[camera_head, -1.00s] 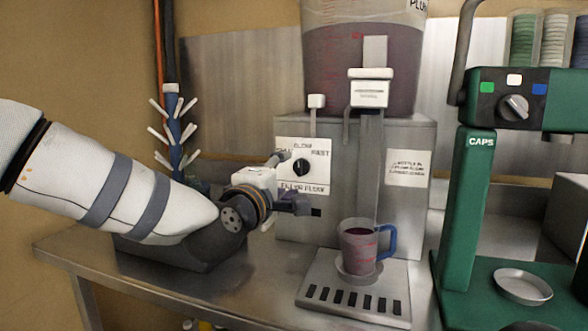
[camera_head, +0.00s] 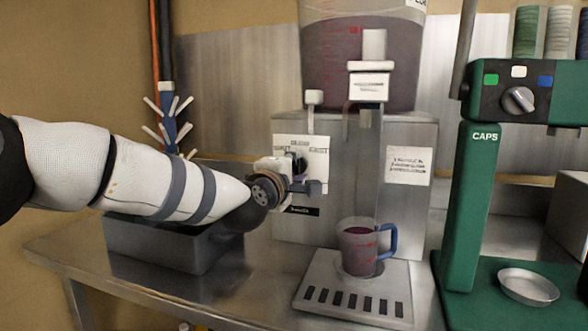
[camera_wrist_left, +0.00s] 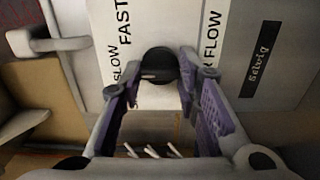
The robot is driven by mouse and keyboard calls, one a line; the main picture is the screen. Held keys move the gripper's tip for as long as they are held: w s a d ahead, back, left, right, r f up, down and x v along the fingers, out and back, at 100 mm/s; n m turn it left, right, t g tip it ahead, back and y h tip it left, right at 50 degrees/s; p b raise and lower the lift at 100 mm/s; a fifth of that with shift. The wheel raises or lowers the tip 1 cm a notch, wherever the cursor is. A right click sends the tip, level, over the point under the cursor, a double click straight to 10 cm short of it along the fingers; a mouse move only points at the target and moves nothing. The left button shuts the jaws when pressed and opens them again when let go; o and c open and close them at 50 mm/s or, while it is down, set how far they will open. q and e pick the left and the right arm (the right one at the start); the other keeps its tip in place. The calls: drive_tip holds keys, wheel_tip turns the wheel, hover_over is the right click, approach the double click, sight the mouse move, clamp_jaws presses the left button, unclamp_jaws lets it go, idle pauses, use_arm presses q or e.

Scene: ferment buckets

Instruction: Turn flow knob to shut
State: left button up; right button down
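The flow knob is a round black dial on a white label panel (camera_head: 316,170) on the front of the steel dispenser. In the head view my left gripper (camera_head: 305,180) is in front of the knob and hides most of it. In the left wrist view the knob (camera_wrist_left: 158,64) sits between the tips of my left gripper (camera_wrist_left: 160,78). Its two purple-padded fingers are apart, one on each side of the knob. I cannot tell whether they touch it. The words SLOW, FAST and FLOW show on the panel. My right gripper is not in view.
A blue-handled jug (camera_head: 358,248) with dark red liquid stands on the drip tray (camera_head: 350,308) under the spout. A green capping machine (camera_head: 470,200) stands to the right. A grey bin (camera_head: 160,250) and a bottle-drying rack (camera_head: 170,125) are at the left, near my left arm.

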use_arm(q)
drive_tip(key=n+b, duration=0.1)
drive_tip(key=n, duration=0.6)
drive_tip(key=shift+f+n, duration=0.15)
drive_tip(key=shift+n, duration=0.15)
drive_tip(key=shift+n+b, duration=0.4)
drive_tip(key=shift+n, duration=0.3)
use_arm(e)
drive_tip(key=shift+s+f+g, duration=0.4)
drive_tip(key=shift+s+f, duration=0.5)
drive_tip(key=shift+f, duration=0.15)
use_arm(q)
drive_tip(key=o, duration=1.2)
drive_tip(key=shift+c, duration=0.2)
